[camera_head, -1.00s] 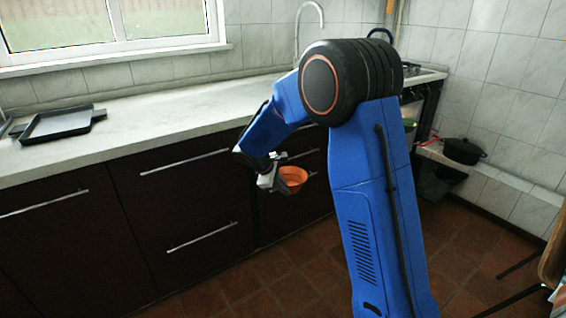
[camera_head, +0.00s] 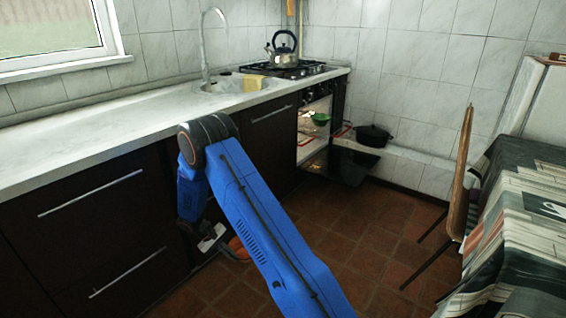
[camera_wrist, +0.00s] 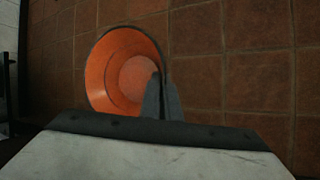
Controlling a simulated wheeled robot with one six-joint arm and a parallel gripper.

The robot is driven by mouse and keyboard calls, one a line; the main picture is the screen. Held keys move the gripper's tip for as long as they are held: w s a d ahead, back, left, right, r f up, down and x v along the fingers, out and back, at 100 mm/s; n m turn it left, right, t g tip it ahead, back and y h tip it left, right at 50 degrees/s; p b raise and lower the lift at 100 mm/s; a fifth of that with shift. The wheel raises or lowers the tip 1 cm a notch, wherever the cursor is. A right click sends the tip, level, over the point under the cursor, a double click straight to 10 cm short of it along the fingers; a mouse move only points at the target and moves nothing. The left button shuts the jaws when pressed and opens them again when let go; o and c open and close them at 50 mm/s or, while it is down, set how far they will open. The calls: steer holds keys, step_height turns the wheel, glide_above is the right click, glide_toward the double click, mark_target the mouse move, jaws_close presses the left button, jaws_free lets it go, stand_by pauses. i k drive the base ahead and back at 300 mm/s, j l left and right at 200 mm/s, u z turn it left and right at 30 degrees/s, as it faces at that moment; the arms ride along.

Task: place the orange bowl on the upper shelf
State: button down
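The orange bowl (camera_head: 238,249) shows low beside the drawers in the head view, partly hidden behind my blue arm. My gripper (camera_head: 215,238) is at its left side. In the wrist view the bowl (camera_wrist: 112,72) is seen from its open top and looks empty. My gripper's fingers (camera_wrist: 160,100) are closed over its right rim, and the bowl is held above the floor. The open oven under the stove has an upper shelf (camera_head: 313,108) with a green bowl (camera_head: 320,119) in it, and a lower level (camera_head: 312,150).
The oven door (camera_head: 345,165) hangs open over the floor. A black pot (camera_head: 373,135) stands on a low ledge to its right. A kettle (camera_head: 281,45) is on the stove. A chair (camera_head: 460,190) and a covered table (camera_head: 520,220) stand at right. The floor between is clear.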

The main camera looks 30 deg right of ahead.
mark_target(320, 134)
steer(key=i+j+z, duration=0.15)
steer(key=i+z, duration=0.2)
steer(key=i+j+z, duration=0.7)
steer(key=l, duration=0.1)
